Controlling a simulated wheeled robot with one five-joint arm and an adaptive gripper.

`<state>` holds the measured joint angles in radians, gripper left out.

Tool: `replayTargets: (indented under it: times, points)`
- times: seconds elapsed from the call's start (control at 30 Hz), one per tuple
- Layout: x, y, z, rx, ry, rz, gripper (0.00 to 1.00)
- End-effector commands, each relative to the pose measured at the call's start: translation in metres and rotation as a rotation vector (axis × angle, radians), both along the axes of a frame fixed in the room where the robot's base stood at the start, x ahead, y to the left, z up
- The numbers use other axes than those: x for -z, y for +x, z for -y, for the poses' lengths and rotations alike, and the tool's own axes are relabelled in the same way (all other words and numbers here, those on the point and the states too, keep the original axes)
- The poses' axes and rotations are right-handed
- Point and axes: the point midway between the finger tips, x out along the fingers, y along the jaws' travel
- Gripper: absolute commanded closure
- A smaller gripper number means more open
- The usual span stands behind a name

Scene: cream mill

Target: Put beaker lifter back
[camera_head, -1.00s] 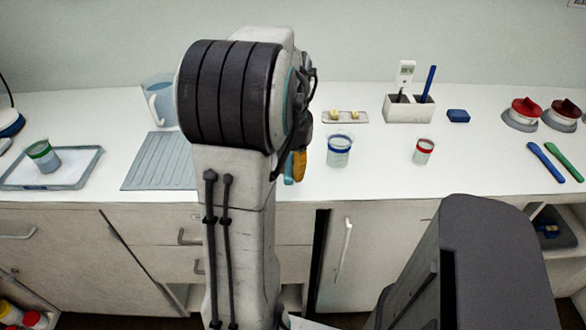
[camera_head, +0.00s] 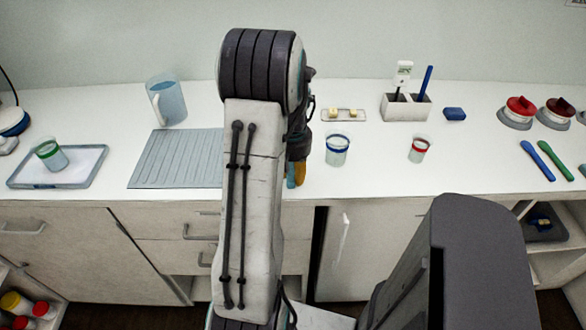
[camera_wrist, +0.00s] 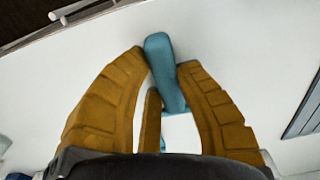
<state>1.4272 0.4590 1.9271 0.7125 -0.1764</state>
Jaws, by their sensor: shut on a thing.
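My gripper (camera_wrist: 165,75) is shut on the beaker lifter (camera_wrist: 161,55), a teal bar with a rounded end that shows between the orange-brown fingers in the wrist view. The lifter's lower part is partly hidden by a finger. In the head view, my arm hides most of the gripper; only an orange finger (camera_head: 299,173) and a sliver of teal show over the counter's front part, right of the grey ribbed mat (camera_head: 165,160). I cannot tell whether the lifter touches the counter.
A blue-banded beaker (camera_head: 337,151) stands close right of the gripper, a red-banded one (camera_head: 418,150) farther right. Behind are a small tray (camera_head: 344,115), a holder (camera_head: 405,107) and a jug (camera_head: 167,103). A green-banded beaker (camera_head: 52,156) stands in the left tray (camera_head: 88,178). Blue (camera_head: 538,160) and green tools lie right.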

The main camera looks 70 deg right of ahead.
Motion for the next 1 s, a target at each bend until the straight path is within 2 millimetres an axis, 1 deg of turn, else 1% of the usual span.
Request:
replayTargets:
  times: [0.27, 0.43, 0.47, 0.6, 0.67, 0.7, 1.0]
  points:
    - [0.0013, -0.0001, -0.0001, 0.000, 0.000, 0.000, 1.00]
    - [0.0054, -0.0001, -0.0002, 0.000, 0.000, 0.000, 1.00]
    - [0.0054, -0.0001, -0.0002, 0.000, 0.001, 0.000, 0.69]
    - [0.0044, 0.0000, -0.0003, 0.000, 0.001, 0.000, 0.57]
    - [0.0044, 0.0000, -0.0003, 0.000, 0.001, 0.000, 0.51]
    - [0.0044, 0.0000, -0.0003, 0.000, 0.001, 0.000, 0.50]
    - [0.0015, -0.0001, -0.0001, 0.000, 0.000, 0.000, 0.50]
